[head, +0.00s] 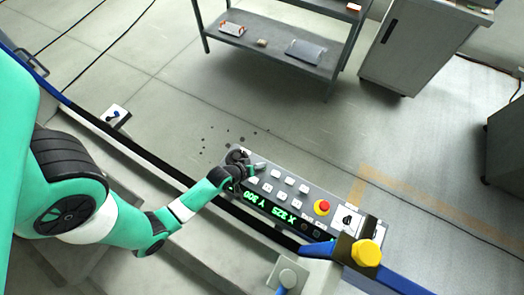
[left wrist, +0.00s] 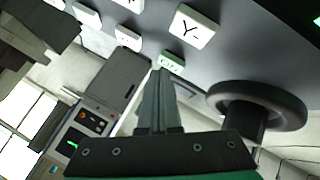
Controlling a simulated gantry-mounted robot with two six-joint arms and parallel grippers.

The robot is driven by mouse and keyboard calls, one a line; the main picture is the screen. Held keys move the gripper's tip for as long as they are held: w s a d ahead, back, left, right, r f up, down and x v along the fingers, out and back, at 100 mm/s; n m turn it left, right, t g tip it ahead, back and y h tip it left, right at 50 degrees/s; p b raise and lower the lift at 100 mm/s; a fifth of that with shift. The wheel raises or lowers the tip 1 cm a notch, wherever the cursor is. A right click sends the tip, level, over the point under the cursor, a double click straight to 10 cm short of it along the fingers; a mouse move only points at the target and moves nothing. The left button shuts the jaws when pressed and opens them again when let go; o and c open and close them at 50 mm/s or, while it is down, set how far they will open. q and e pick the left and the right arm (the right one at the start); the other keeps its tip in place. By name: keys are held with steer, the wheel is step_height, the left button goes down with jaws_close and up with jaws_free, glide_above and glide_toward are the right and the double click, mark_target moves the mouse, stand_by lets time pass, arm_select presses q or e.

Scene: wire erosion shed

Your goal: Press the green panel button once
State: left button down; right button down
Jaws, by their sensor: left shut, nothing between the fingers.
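The control panel (head: 335,212) is grey, with rows of white buttons and a dark display with green digits. My left gripper (head: 258,168) is over its far left end, fingers shut and empty. In the left wrist view the shut fingertips (left wrist: 160,74) are right beside the green panel button (left wrist: 171,64), a small button whose green face shows just past them. I cannot tell whether they touch it. In the head view the gripper hides that button or nearly so. My right gripper is not in view.
A black round knob (left wrist: 258,104) stands out close right of the fingers in the left wrist view. A white Y- button (left wrist: 193,27) is nearby. A red stop button (head: 321,207) sits farther right on the panel. A grey shelf (head: 275,42) stands beyond open floor.

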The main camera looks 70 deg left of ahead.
arm_select(q)
steer(key=shift+f+b, duration=0.3)
steer(key=shift+f, duration=0.05)
stand_by(0.5)
steer(key=shift+r+p, duration=0.8)
steer(key=shift+p, duration=0.1)
step_height(320, 180, up, 5)
steer(key=p, duration=0.5)
steer(key=shift+r, duration=0.1)
stand_by(0.6)
